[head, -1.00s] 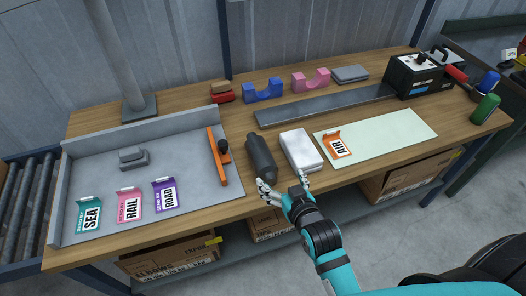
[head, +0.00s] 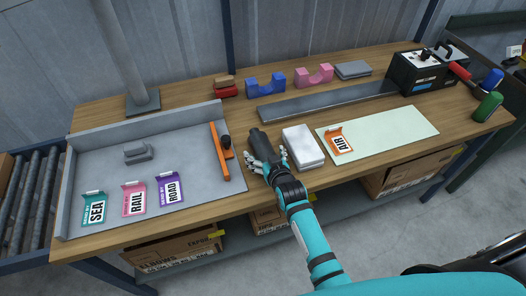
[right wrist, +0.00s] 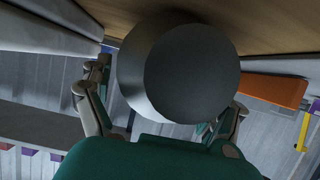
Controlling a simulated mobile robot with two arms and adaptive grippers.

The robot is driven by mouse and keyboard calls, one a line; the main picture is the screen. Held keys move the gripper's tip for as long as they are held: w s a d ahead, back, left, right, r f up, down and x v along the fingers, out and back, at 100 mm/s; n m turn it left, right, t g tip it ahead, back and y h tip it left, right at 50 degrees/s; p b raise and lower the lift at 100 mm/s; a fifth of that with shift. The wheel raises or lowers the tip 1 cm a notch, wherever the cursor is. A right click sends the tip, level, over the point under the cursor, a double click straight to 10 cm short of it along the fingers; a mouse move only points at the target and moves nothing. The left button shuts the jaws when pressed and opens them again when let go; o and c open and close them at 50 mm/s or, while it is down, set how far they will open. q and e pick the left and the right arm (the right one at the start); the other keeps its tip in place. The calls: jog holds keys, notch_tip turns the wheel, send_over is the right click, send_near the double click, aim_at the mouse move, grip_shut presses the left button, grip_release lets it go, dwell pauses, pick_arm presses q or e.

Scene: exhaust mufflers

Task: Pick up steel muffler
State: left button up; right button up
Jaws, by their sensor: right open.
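The steel muffler, a dark grey cylinder (head: 259,138), lies on the wooden workbench, between the grey tray's orange bar and a white block. My right gripper (head: 268,161) is open at its near end, with fingers on either side of it. In the right wrist view the muffler's round end (right wrist: 190,70) fills the space between the spread fingers of the gripper (right wrist: 168,100). Whether the fingers touch it cannot be told. The muffler's near part is hidden by the gripper in the head view. My left gripper is not in view.
The white block (head: 303,147) is close to the right of my gripper. The orange bar (head: 219,152) stands at the right side of the grey tray (head: 160,158). A pale green mat (head: 395,130) lies further right; a long grey strip (head: 325,102) lies behind.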

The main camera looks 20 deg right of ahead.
jog(key=shift+w+f, duration=0.1)
jog(key=shift+w, duration=0.2)
jog(key=shift+c, duration=0.5)
jog(key=shift+s, duration=0.1)
jog(key=c, duration=1.6)
jog(key=shift+o, duration=0.2)
